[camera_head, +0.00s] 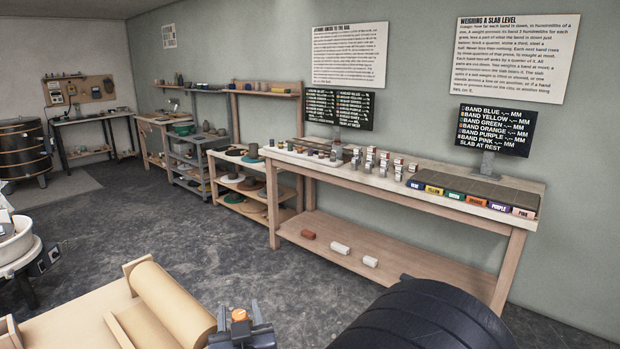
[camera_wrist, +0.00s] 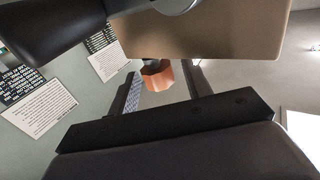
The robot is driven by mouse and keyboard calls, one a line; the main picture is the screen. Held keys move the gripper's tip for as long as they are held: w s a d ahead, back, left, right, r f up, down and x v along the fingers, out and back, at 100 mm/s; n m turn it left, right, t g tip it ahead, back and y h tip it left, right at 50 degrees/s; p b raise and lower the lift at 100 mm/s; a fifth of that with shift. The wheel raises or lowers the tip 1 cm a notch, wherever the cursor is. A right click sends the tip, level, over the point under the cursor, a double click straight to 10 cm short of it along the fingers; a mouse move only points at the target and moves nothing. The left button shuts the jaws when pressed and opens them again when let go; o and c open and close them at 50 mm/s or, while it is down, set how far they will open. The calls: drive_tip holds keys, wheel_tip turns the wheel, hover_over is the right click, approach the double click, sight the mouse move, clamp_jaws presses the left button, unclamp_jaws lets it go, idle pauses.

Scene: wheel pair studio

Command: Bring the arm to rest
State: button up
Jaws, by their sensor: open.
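My gripper (camera_head: 240,308) is at the bottom of the head view, low in the foreground beside a tan roller. Its two dark fingers stand apart, so it is open. An orange knob-like piece (camera_head: 239,315) shows between the fingers. In the wrist view my gripper (camera_wrist: 163,73) again has its fingers spread, with the orange piece (camera_wrist: 158,78) between them in the picture. I cannot tell how far the piece is from the fingers. A large black rounded part of my arm fills the lower right of the head view.
The tan roller (camera_head: 173,305) lies on a pale wooden table (camera_head: 75,325) at lower left. A long workbench (camera_head: 350,175) carries small weights and a slab with coloured bands (camera_head: 475,199). Three small blocks lie on its lower shelf (camera_head: 400,262). Dark floor (camera_head: 110,225) is open at centre left.

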drive_tip(key=s+d+m+b, duration=0.1)
drive_tip(key=s+d, duration=0.1)
drive_tip(key=s, duration=0.8)
drive_tip(key=shift+d+b, duration=0.3)
drive_tip(key=shift+d, duration=0.1)
drive_tip(key=shift+w+f, duration=0.1)
drive_tip(key=shift+f, duration=0.05)
